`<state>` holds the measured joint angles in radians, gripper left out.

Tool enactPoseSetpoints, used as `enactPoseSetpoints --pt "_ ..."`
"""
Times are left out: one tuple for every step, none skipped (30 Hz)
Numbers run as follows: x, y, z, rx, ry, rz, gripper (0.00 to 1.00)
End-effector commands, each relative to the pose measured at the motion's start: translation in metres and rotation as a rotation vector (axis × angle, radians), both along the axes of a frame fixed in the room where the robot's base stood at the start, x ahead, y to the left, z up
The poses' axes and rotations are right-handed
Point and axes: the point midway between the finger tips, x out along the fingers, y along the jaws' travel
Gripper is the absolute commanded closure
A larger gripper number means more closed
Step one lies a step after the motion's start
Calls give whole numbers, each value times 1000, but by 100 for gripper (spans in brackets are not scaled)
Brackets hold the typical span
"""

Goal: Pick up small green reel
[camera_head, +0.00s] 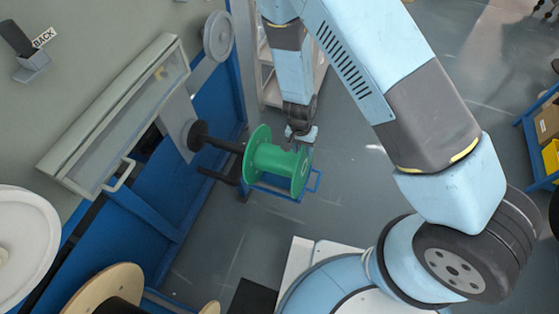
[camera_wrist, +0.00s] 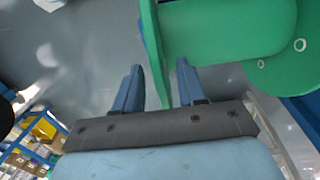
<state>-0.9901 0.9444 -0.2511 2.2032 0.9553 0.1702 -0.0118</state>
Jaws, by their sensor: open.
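The small green reel (camera_head: 275,162) sits at the end of a dark horizontal spindle (camera_head: 215,142) on the machine at the left. It has two round flanges and a green core. My gripper (camera_head: 301,134) is at the reel's far right flange in the head view; its fingers are too small there to make out. In the wrist view, my gripper (camera_wrist: 157,72) is open with two blue fingers apart. The edge of one flange of the green reel (camera_wrist: 225,28) reaches down between them. I cannot tell whether either finger touches it.
A blue and grey machine (camera_head: 205,100) with a long clear-covered box (camera_head: 118,115) stands left. A white reel (camera_head: 25,235) and a wooden reel (camera_head: 105,288) are at lower left. A blue rack (camera_head: 525,125) stands far right. Grey floor (camera_head: 350,190) is open between.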

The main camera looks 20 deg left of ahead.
Motion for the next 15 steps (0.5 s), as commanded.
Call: enactPoseSetpoints --pt "0 -1 -5 -1 1 -2 60" --pt "0 -1 -7 -1 0 -2 60" --pt "0 -1 -9 0 0 -1 60" --pt "0 -1 -10 0 0 -1 60" --pt "0 -1 -11 0 0 0 60" --pt "0 -1 -11 0 0 0 60" --pt "-1 -1 -12 0 0 0 60" --pt "-1 -1 -11 0 0 1 60" --pt "-1 -1 -11 0 0 1 60" --pt "-1 -1 -11 0 0 0 60" --pt "-1 -1 -11 0 0 0 60" --pt "0 -1 -11 0 0 0 62" --pt "-1 -1 -11 0 0 0 64" --pt "-1 -1 -11 0 0 0 67" --pt "-1 -1 -11 0 0 0 71"
